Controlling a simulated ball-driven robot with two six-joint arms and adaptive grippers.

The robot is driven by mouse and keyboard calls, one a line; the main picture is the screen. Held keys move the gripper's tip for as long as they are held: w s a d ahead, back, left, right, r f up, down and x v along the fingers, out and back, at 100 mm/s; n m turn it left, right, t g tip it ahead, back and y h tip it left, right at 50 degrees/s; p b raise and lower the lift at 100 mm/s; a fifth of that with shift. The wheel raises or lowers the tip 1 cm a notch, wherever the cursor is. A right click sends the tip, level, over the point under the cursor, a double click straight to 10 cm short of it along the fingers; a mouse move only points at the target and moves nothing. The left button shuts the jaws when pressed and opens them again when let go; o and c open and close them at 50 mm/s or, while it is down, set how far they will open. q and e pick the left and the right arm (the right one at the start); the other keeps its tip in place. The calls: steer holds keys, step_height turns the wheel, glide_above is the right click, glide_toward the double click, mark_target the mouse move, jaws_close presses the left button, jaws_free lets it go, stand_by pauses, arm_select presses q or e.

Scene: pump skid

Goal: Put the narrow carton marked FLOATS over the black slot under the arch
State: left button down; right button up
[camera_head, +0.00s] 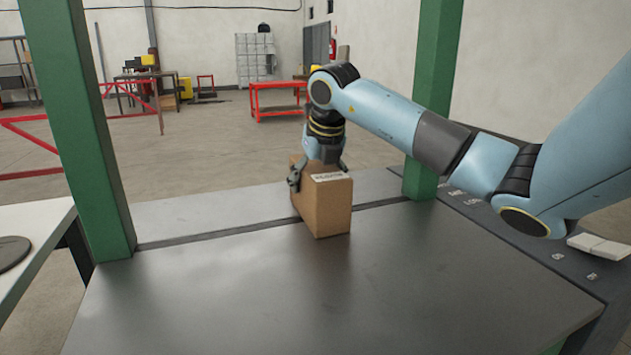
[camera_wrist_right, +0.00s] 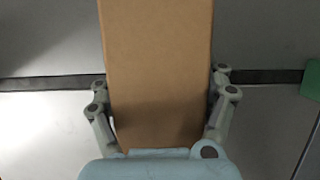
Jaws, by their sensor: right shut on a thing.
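The narrow brown carton (camera_head: 322,204) has a white label with dark print on its top; the print is too small to read. It is upright across the black slot (camera_head: 230,232) between the green posts; whether it touches the surface is hard to tell. My right gripper (camera_head: 315,176) is shut on the carton from above. In the right wrist view the carton (camera_wrist_right: 158,70) fills the middle, with the gripper fingers (camera_wrist_right: 160,105) on both its sides. The slot (camera_wrist_right: 55,89) runs out from behind it left and right. My left gripper is not in view.
Green posts of the arch (camera_head: 80,130) and (camera_head: 432,95) stand left and right of the slot. The dark metal table (camera_head: 250,300) in front is clear. A white table (camera_head: 35,225) is at left.

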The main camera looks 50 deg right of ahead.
steer(key=o, duration=1.6)
steer(key=shift+c, duration=0.2)
steer(key=shift+r, duration=0.35)
steer(key=v, duration=1.1)
steer(key=shift+s+a+r+p, duration=0.2)
steer(key=shift+s+p, duration=0.05)
steer(key=shift+p, duration=0.05)
